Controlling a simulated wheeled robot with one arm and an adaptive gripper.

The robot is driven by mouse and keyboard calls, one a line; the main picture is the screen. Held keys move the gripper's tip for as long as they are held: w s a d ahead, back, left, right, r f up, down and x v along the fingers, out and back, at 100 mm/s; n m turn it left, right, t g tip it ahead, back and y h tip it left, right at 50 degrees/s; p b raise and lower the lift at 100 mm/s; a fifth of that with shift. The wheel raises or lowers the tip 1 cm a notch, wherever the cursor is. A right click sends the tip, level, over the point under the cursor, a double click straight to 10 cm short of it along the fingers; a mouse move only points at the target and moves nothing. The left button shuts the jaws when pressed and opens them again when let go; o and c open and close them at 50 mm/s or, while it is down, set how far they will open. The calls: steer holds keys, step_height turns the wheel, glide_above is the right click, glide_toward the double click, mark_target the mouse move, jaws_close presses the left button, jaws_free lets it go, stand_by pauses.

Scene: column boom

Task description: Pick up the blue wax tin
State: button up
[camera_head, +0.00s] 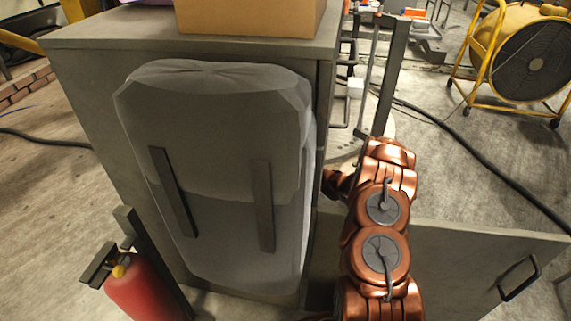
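No blue wax tin can be made out in the head view. My copper-coloured arm runs up the middle right, beside the right edge of a grey cabinet (95,75). Its far part bends left and passes out of sight behind that edge. My gripper is not visible, so its state and anything in it are hidden. The inside of the cabinet is also hidden from this view.
A cabinet door (455,265) with a dark handle stands open at the lower right. A cardboard box (250,18) sits on the cabinet top. A red fire extinguisher (140,288) is at the lower left. A yellow fan (520,55) and a black cable (480,155) are at the right.

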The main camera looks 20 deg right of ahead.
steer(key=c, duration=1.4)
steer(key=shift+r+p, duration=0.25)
steer(key=shift+p, duration=0.35)
